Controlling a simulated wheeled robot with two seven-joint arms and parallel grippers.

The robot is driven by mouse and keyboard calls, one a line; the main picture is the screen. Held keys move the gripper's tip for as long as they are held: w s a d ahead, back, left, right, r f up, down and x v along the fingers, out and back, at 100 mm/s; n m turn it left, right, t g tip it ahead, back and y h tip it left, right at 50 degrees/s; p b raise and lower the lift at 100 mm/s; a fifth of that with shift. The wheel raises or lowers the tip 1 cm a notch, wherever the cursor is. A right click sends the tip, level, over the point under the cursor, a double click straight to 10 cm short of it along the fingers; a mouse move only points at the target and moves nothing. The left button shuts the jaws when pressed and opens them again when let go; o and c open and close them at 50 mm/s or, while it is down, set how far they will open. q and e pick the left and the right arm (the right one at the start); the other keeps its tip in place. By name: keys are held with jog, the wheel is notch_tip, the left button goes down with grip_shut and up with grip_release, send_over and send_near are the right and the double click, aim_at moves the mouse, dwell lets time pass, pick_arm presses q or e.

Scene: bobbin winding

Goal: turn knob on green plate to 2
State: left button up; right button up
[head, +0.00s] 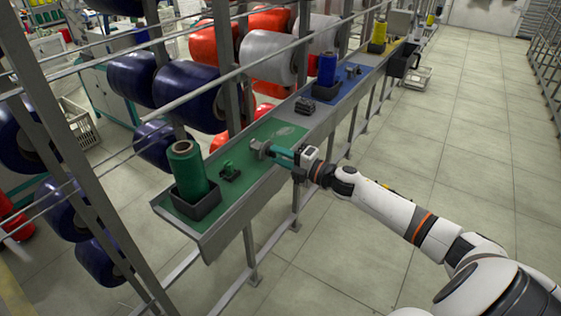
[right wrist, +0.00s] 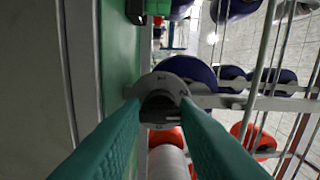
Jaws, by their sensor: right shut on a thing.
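The green plate (head: 262,172) runs along the rack's shelf in the middle of the head view. The knob (head: 259,147), a grey round piece, sits on this plate. In the right wrist view its grey disc and dark middle (right wrist: 160,88) lie straight ahead between my teal fingers. My right gripper (head: 272,151) reaches in from the right, with its fingers shut on the knob. The fingertips also show in the right wrist view (right wrist: 160,108). My left gripper is not in view.
A green bobbin (head: 186,168) stands in a black holder on the plate's near end. A blue plate with a blue bobbin (head: 326,70) lies farther along. Rack rails and large spools are behind; open floor (head: 440,130) is right.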

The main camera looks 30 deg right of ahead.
jog(key=n+b, duration=0.3)
jog(key=n, duration=0.2)
jog(key=shift+f, duration=0.2)
dwell(0.3)
jog(key=o, duration=1)
jog(key=shift+r, duration=0.1)
jog(key=shift+s, duration=0.15)
jog(key=shift+s+d, duration=0.15)
jog(key=shift+s, duration=0.1)
jog(key=b+v, duration=0.2)
jog(key=v, duration=0.9)
